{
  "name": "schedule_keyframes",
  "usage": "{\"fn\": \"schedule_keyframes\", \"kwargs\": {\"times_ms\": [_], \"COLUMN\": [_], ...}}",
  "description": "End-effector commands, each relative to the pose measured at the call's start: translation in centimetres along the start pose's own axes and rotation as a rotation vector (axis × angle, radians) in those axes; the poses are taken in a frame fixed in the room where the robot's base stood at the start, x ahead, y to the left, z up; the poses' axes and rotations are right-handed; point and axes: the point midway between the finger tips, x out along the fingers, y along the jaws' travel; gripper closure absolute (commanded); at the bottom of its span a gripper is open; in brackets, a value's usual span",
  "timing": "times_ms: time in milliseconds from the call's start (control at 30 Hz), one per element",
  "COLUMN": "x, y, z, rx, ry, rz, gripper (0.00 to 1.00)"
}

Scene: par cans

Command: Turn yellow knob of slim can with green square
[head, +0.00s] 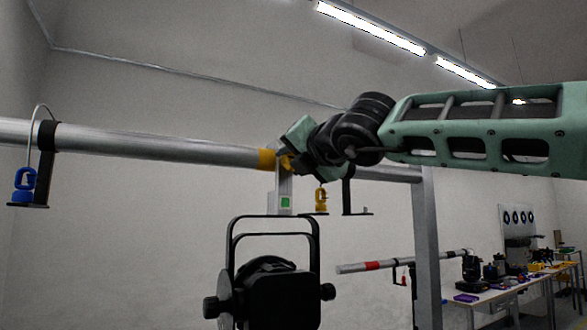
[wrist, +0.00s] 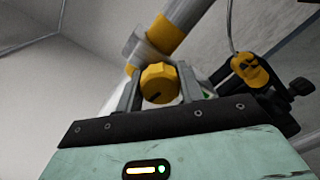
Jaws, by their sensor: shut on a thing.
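A black par can (head: 285,298) hangs in its yoke under the silver pipe. A green square (head: 285,202) is on the grey clamp above the yoke; a sliver of green also shows in the wrist view. The yellow knob (wrist: 158,84) sits on the clamp side, with a dark mark on its face. My gripper (wrist: 159,90) is shut on this knob, one finger on each side. In the head view my gripper (head: 291,162) is at the clamp and hides most of the knob.
A yellow safety clip (head: 321,200) hangs on a black bracket just right of the clamp, and shows close to my gripper in the wrist view (wrist: 250,70). A blue clip (head: 24,185) hangs far left. A grey post (head: 427,250) stands right; tables are behind.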

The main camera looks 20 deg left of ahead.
Motion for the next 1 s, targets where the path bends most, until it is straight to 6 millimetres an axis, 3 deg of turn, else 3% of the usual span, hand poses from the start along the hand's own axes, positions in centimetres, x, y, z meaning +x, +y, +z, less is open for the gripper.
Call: {"fn": "schedule_keyframes", "kwargs": {"times_ms": [1000], "x": [0.09], "y": [-0.25], "z": [-0.38], "rx": [0.943], "ry": [0.003], "rz": [-0.008], "gripper": [0.85]}}
